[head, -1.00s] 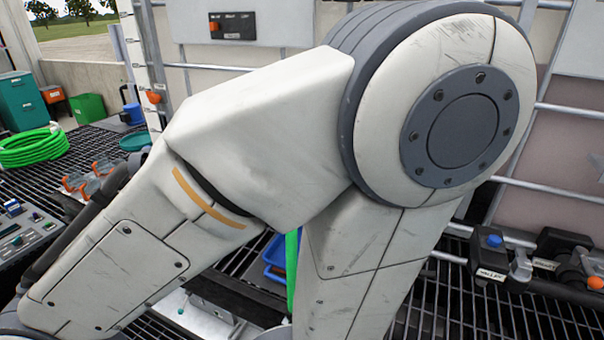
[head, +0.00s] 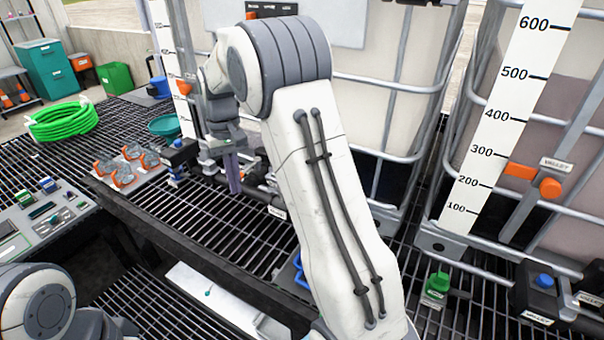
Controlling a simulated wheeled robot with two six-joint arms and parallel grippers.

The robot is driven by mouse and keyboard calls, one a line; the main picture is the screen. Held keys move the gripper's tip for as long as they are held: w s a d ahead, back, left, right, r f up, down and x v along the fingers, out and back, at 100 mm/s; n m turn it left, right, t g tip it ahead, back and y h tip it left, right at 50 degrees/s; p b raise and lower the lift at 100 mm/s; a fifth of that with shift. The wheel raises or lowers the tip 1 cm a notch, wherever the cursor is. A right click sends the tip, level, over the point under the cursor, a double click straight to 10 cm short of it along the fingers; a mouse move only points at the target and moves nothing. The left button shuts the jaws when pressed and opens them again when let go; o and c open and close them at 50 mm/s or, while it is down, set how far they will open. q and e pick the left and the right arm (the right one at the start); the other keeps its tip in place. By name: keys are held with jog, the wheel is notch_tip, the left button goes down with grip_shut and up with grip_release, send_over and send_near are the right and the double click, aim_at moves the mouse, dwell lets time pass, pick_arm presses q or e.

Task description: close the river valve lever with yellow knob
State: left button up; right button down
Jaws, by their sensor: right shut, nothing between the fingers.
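My right gripper (head: 234,176) points down at the far end of my right arm, at the manifold pipe in front of the left tote. Its fingers are together and empty. No yellow knob can be made out, and no label reading river is legible. A white label (head: 277,212) shows on the pipe just right of the gripper, too small to read. The arm hides much of the pipe beyond it. My left gripper is not in view.
A blue-knobbed valve (head: 179,145) stands left of the gripper. A green-knobbed valve (head: 438,284) and another blue-knobbed valve (head: 544,282) are at the right. Orange cup-like parts (head: 124,178), a green hose (head: 62,120) and a control panel (head: 40,218) lie left. Open grating (head: 200,240) lies in front.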

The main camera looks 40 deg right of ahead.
jog(key=d+f+m+g+y+p, duration=0.1)
jog(key=d+m, duration=0.1)
jog(key=d, duration=0.9)
jog(key=d+f+m+p, duration=0.2)
jog(key=d+m, duration=0.1)
jog(key=d, duration=0.8)
pick_arm(q)
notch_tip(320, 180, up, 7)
jog(key=p, duration=0.2)
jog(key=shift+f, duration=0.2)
pick_arm(e)
jog(key=d+x, duration=0.1)
jog(key=x, duration=0.8)
jog(key=shift+w+a+f, duration=0.3)
jog(key=shift+a+f, duration=0.05)
